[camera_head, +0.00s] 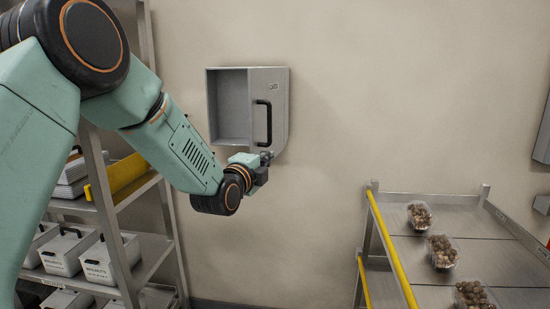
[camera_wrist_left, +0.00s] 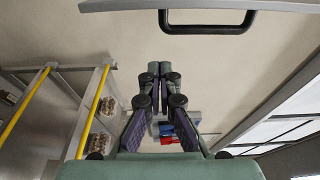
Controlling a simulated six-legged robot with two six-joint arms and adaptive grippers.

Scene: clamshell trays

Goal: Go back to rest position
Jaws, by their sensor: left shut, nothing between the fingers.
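My left gripper (camera_head: 266,158) is in front of the wall, at the lower edge of a grey wall cabinet (camera_head: 233,110). Its arm comes in from the left. In the left wrist view the fingers of the left gripper (camera_wrist_left: 159,85) are together, with nothing between them. The cabinet has an open compartment on its left and a panel with a black handle (camera_head: 263,122) on its right. The handle also shows at the top of the left wrist view (camera_wrist_left: 207,22), apart from the fingers. My right gripper is in neither view.
A metal cart (camera_head: 460,222) with yellow rails stands at the right and carries several clamshell trays (camera_head: 442,251) of brown round items. A shelf rack (camera_head: 119,230) with labelled white bins (camera_head: 105,262) stands at the left, partly behind my arm.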

